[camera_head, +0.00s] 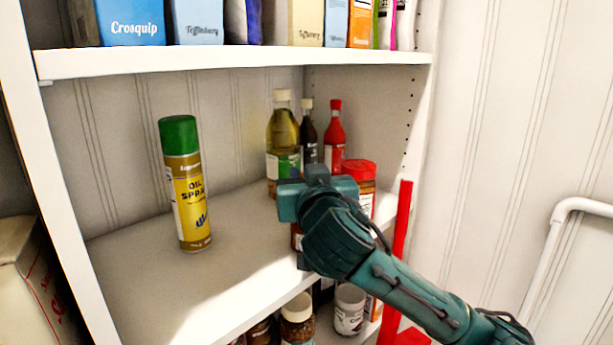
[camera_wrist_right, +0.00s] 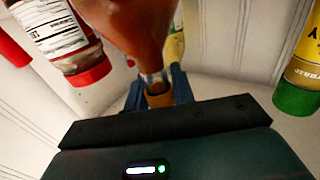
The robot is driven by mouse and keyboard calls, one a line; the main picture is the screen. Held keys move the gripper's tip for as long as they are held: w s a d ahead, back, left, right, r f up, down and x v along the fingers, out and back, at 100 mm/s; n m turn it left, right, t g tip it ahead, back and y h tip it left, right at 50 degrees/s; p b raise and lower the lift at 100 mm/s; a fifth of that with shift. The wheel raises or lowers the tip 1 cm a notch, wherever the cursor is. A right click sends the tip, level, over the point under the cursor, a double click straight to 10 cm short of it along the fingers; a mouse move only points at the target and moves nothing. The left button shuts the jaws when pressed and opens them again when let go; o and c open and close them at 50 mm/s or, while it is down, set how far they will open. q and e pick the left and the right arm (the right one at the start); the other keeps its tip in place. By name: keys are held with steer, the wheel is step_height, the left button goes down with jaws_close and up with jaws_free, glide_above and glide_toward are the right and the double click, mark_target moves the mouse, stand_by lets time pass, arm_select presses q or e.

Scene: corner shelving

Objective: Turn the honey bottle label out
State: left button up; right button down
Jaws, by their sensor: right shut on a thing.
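My right gripper (camera_head: 315,195) is at the middle shelf, in front of the bottles, and its own arm hides its fingers in the head view. In the right wrist view, my right gripper (camera_wrist_right: 158,90) is shut on the narrow end of an amber-brown bottle (camera_wrist_right: 140,30), which looks like the honey bottle. No label shows on the part of it that I see. In the head view the honey bottle is almost wholly hidden; a brownish sliver (camera_head: 296,237) beside the gripper may be part of it. My left gripper is not in view.
A red-capped jar (camera_head: 358,168) stands close to the right of the gripper. An oil bottle (camera_head: 283,135), a dark bottle (camera_head: 307,135) and a red bottle (camera_head: 335,130) stand behind. An oil spray can (camera_head: 186,190) stands left, with bare shelf (camera_head: 240,225) between.

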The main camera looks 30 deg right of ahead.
steer(key=shift+h, duration=0.3)
steer(key=shift+m+g+h, duration=0.3)
steer(key=shift+m+h, duration=0.2)
steer(key=shift+d+m+h, duration=0.15)
steer(key=shift+m+h, duration=0.25)
steer(key=shift+h, duration=0.1)
steer(key=shift+s, duration=0.1)
steer(key=shift+g, duration=0.3)
steer(key=shift+m+h, duration=0.5)
steer(key=shift+h, duration=0.1)
steer(key=shift+d+m+g+h, duration=0.1)
steer(key=shift+m+g+h, duration=0.3)
steer(key=shift+g+h, duration=0.25)
steer(key=shift+s+d+m+g+h, duration=0.1)
steer(key=shift+s+m+g+h, duration=0.05)
steer(key=shift+m+g+h, duration=0.9)
